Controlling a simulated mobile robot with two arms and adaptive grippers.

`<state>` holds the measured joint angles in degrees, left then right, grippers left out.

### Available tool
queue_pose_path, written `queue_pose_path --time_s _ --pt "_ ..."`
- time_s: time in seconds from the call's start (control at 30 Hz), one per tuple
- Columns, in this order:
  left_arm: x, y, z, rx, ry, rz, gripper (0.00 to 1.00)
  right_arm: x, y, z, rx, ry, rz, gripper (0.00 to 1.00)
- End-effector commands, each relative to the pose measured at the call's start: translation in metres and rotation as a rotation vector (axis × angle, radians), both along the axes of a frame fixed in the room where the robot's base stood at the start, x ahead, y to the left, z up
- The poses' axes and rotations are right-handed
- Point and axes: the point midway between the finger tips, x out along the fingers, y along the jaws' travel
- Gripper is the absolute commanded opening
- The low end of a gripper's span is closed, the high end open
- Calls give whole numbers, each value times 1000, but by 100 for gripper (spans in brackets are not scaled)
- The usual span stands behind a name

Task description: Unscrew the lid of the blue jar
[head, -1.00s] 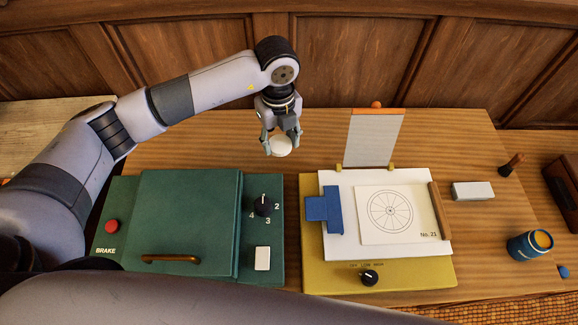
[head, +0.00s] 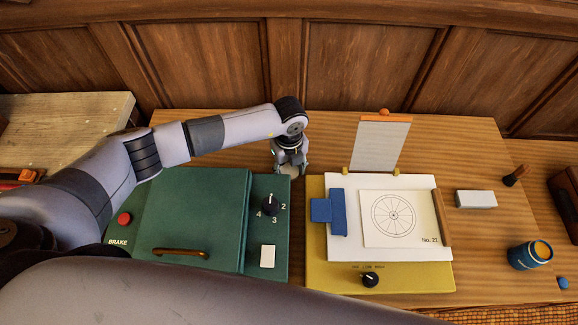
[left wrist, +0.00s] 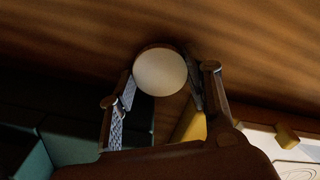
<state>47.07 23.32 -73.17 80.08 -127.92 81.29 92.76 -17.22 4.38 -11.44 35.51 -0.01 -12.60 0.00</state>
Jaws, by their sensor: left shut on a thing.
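I cannot tell whether that top is a lid or the contents. My left gripper (head: 290,166) is far to the left of the jar, low over the table behind the green box. It is shut on a pale round disc (head: 289,172). In the left wrist view the disc (left wrist: 160,72) sits between the fingers, its pale face towards the camera. My right gripper is not in view.
The green box (head: 200,212) with a dial and red button is at the left. A yellow board (head: 320,265) with paper and a blue clamp (head: 328,211) is in the middle. A pale block (head: 475,199), a dark-handled tool (head: 516,176) and a blue ball (head: 563,283) are at the right.

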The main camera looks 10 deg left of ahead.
Motion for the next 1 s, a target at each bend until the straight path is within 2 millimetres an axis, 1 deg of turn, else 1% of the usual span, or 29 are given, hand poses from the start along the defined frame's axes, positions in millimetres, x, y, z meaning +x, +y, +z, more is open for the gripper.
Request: queue_pose_path --time_s 0.17,0.2,0.47,0.5,0.8,0.87,0.93,1.0 --pt "0 0 -4 0 0 0 12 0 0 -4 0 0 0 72" --pt "0 0 -3 0 0 0 46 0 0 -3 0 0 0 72" --pt "0 0 -3 0 0 0 64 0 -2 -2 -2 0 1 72" --pt "0 0 -3 0 0 0 65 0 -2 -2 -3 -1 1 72" --pt "0 0 -1 0 0 0 65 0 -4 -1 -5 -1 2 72" --pt "0 0 3 0 0 0 65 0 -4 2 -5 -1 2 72" --pt "1 0 9 -2 -3 -1 65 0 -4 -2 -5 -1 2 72" --pt "1 0 20 -3 -3 -1 65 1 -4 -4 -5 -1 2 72"
